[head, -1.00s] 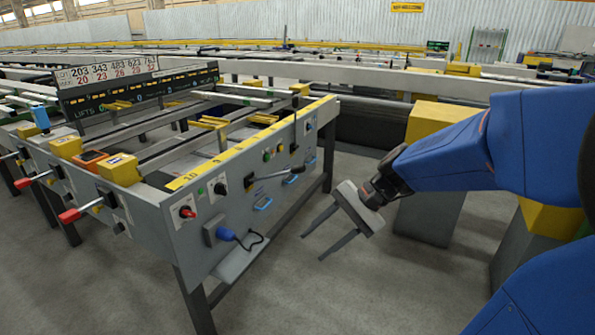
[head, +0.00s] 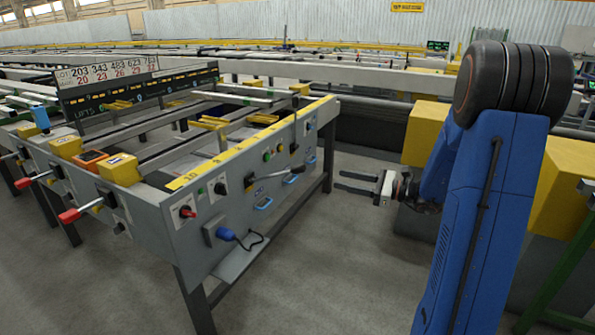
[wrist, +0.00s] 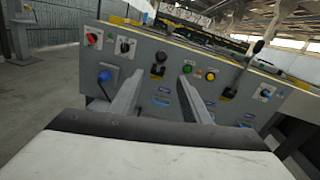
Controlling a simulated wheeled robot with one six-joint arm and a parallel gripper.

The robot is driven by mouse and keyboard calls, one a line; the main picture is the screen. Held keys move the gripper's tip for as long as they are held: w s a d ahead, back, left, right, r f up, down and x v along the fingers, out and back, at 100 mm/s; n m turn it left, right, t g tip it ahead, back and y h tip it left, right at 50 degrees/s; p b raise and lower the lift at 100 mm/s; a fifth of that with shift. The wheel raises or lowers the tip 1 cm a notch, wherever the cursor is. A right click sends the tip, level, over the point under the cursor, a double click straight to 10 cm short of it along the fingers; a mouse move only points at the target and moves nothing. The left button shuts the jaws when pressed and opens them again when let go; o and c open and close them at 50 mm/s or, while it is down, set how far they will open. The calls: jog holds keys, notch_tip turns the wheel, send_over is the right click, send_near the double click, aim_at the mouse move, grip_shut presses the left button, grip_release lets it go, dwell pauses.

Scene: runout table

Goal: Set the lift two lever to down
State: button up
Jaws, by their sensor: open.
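My gripper (head: 339,181) is open and empty, off the right side of the grey table, with its fingers pointing left at the side panel (head: 235,217). Two black levers are on this panel. The nearer one (head: 270,178) juts out from its plate. The farther one (head: 295,128) stands up above its plate. In the wrist view the nearer lever (wrist: 158,60) appears between and beyond my fingers (wrist: 162,80), and the farther lever (wrist: 247,57) is to the right. Neither lever is touched. Their labels are too small to read, so I cannot tell which is lift two.
A red switch (head: 187,212), a blue plug (head: 226,234), and green (wrist: 210,76) and yellow (wrist: 197,72) buttons share the panel. Red-handled levers (head: 70,215) are on the left face. Yellow blocks (head: 427,130) stand behind my arm. Floor between gripper and panel is clear.

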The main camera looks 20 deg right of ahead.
aim_at(297, 169)
jog(key=x, duration=1.7)
jog(key=shift+w, duration=0.25)
grip_shut()
